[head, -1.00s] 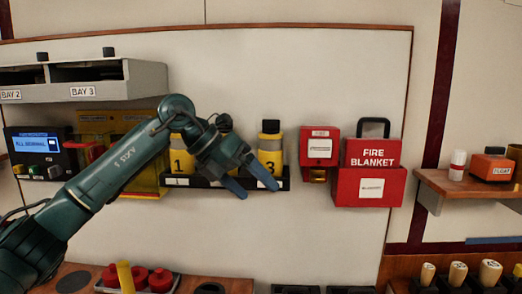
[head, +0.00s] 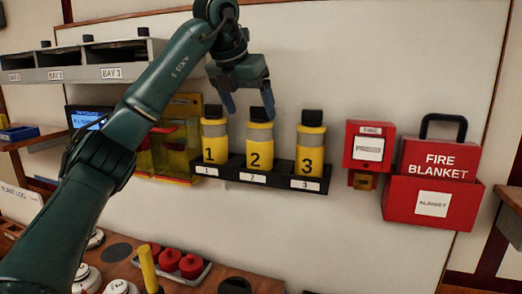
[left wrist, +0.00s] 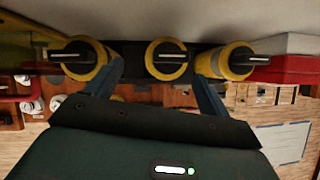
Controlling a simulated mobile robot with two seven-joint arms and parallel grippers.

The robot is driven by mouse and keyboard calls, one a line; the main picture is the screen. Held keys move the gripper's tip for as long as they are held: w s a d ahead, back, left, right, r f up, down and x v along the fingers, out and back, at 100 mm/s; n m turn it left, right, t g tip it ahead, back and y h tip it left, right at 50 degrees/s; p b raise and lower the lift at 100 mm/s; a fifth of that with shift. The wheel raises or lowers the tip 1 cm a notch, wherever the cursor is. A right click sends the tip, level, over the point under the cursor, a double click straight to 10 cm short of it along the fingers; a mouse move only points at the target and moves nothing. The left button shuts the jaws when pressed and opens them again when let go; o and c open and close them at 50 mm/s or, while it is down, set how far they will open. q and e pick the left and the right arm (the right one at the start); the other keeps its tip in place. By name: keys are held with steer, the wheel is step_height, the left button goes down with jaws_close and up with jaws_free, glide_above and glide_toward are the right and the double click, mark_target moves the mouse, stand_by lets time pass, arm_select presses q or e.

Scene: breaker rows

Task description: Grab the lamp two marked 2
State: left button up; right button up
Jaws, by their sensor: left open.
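Lamp two (head: 260,157), a yellow lamp with a grey band, black cap and a 2, stands upright in the middle of a black wall rack (head: 236,175). Lamp one (head: 214,152) is on its left and lamp three (head: 310,155) on its right. My left gripper (head: 249,103) is open and empty, with its blue fingers pointing down at the level of lamp two's cap. In the left wrist view lamp two (left wrist: 166,72) shows from above, between the fingertips of the gripper (left wrist: 158,76). My right gripper is not in view.
A red fire box (head: 367,142) and a red fire blanket holder (head: 432,205) hang right of the rack. Yellow see-through boxes (head: 175,150) hang on its left, partly behind my arm. Below is a wooden counter (head: 262,286) with red knobs (head: 191,266).

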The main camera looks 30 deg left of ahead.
mark_target(255, 119)
arm_select(q)
steer(key=x, duration=0.4)
steer(key=p+x, duration=0.1)
steer(key=x, duration=0.1)
steer(key=shift+s+d+f, duration=0.2)
steer(key=shift+d+f, duration=0.2)
steer(key=c, duration=1.3)
steer(key=shift+r, duration=0.1)
steer(key=shift+c, duration=0.5)
